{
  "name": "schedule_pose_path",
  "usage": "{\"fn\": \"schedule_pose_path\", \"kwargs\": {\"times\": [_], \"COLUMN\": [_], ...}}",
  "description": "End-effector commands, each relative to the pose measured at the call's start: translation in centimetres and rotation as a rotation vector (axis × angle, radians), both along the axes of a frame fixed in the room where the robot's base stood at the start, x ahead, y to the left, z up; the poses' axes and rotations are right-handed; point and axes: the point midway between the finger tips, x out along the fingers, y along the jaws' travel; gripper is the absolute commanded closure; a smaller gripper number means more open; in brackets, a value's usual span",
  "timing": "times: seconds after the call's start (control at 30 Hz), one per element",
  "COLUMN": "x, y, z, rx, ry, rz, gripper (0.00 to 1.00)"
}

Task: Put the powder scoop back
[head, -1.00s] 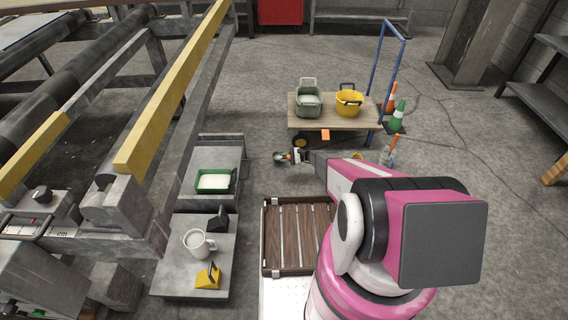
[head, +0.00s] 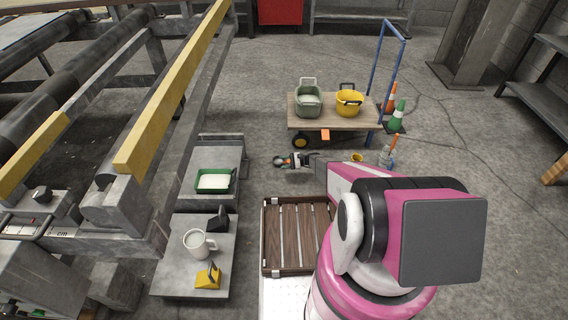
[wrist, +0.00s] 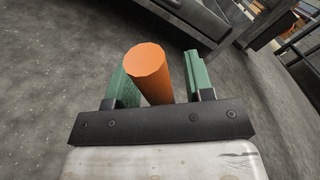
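The powder scoop (head: 279,162) shows small at the end of my arm in the head view, with a greyish bowl and a bit of orange. In the wrist view its orange handle (wrist: 150,72) stands between the green fingers of my gripper (wrist: 158,70), which are closed about it. In the head view my gripper (head: 292,160) is held out over the floor, between the grey stands and the cart. The scoop's bowl is hidden in the wrist view. A green tray of white powder (head: 213,181) sits on the back grey stand. A grey-green bucket (head: 309,101) with whitish contents stands on the cart.
The wooden cart (head: 330,122) also carries a yellow bucket (head: 349,103). A white mug (head: 196,243), a yellow block (head: 208,277) and a dark block (head: 218,220) are on the front stand. A slatted wooden tray (head: 270,240) lies in front. Traffic cones (head: 397,116) stand right of the cart.

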Motion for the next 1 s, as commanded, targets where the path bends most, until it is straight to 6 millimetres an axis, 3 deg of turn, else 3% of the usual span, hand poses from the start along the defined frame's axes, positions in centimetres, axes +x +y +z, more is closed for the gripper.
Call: {"fn": "schedule_pose_path", "kwargs": {"times": [0.33,0.8,1.0], "x": [0.1,0.9,1.1], "y": [-0.7,-9.3,-11.5], "z": [0.3,0.3,0.2], "rx": [0.0,0.0,0.0], "ry": [0.0,0.0,0.0], "rz": [-0.001,-0.002,0.0], "gripper": [0.52,0.52,0.52]}}
